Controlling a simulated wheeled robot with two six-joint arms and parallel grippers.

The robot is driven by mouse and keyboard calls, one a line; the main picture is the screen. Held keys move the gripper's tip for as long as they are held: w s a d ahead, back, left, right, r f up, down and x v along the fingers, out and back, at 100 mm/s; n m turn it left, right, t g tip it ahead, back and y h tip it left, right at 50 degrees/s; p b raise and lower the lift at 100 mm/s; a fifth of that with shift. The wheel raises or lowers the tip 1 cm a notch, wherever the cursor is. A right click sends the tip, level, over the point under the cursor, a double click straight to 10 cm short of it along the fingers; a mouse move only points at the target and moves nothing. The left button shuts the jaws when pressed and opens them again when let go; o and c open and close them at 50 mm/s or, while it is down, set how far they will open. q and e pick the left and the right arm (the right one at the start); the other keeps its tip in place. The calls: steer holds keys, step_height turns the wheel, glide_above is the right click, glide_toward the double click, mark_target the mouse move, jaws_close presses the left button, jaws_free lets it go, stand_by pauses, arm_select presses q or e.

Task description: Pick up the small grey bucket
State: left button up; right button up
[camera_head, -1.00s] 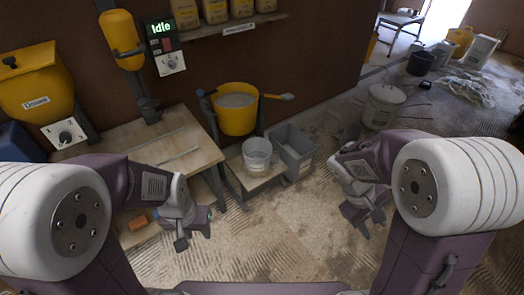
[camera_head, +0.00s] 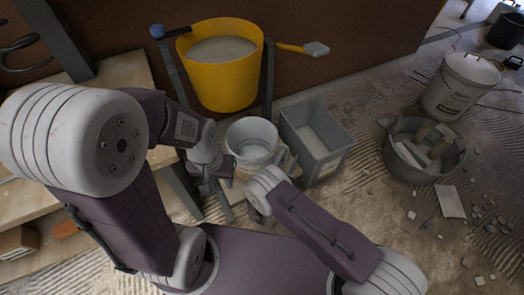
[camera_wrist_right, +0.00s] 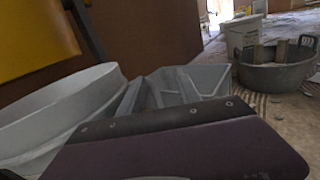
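The small grey bucket (camera_head: 250,137), round, pale and open-topped, stands upright on a low stand in the head view. It also shows close up at the left of the right wrist view (camera_wrist_right: 60,105). My left gripper (camera_head: 226,170) is at the bucket's left front side; whether it touches is unclear. My right wrist is at the bucket's right front, and my right gripper (camera_head: 287,162) is mostly hidden behind it. The finger gaps of both grippers are too small or hidden to judge. The bucket's lower front is partly covered by my arms.
A rectangular grey bin (camera_head: 316,145) stands close to the right of the bucket. A yellow tub (camera_head: 222,88) of grey plaster hangs behind it. A grey basin (camera_head: 400,160) with rubble and a white lidded bucket (camera_head: 455,92) are further right. A wooden bench (camera_head: 125,80) is at the left.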

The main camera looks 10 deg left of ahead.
mark_target(286, 157)
steer(key=shift+n+y, duration=0.8)
steer(key=shift+n, duration=0.1)
steer(key=s+f, duration=0.1)
steer(key=f, duration=0.1)
steer(key=s+a+f+b, duration=0.1)
steer(key=f, duration=0.1)
steer(key=s+a+f+b, duration=0.1)
steer(key=f, duration=0.1)
steer(key=shift+s+f, duration=0.3)
steer(key=shift+s, duration=0.1)
steer(key=w, duration=0.2)
steer(key=w+b, duration=0.1)
steer(key=shift+w+d, duration=0.4)
steer(key=w, duration=0.1)
steer(key=w+b, duration=0.1)
steer(key=w, duration=0.1)
steer(key=w+b, duration=0.1)
steer(key=shift+w+d, duration=0.25)
steer(key=shift+d, duration=0.05)
steer(key=shift+w+r, duration=0.15)
steer(key=shift+w, duration=0.2)
arm_select(q)
step_height(286, 157, down, 7)
steer(key=shift+s+r, duration=0.15)
steer(key=shift+s, duration=0.25)
arm_select(e)
jaws_close()
